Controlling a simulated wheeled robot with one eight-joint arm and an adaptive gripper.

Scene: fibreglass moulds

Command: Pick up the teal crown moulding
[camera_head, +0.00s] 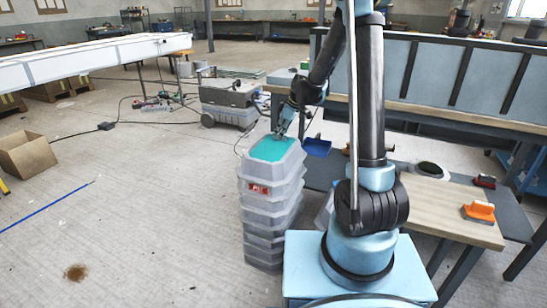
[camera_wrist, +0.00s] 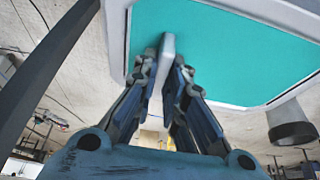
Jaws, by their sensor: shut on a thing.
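The teal crown moulding (camera_head: 271,149) shows as a flat teal face with a grey rim on top of a stack of grey crates (camera_head: 267,215). In the wrist view its teal face (camera_wrist: 235,50) fills the upper right. My gripper (camera_head: 283,133) is at its far edge, pointing down. In the wrist view my gripper (camera_wrist: 170,75) is shut, with a pale grey upright piece (camera_wrist: 168,47) between the fingertips, against the teal face. This piece looks like part of the moulding, but the join is hidden. I cannot tell whether the moulding is clear of the stack.
A workbench with a wooden top (camera_head: 455,208) is right of the stack, holding an orange-handled tool (camera_head: 479,212). A blue bin (camera_head: 316,147) is just right of the gripper. A grey wheeled machine (camera_head: 228,101) stands behind. A cardboard box (camera_head: 26,155) lies left; the floor between is mostly clear.

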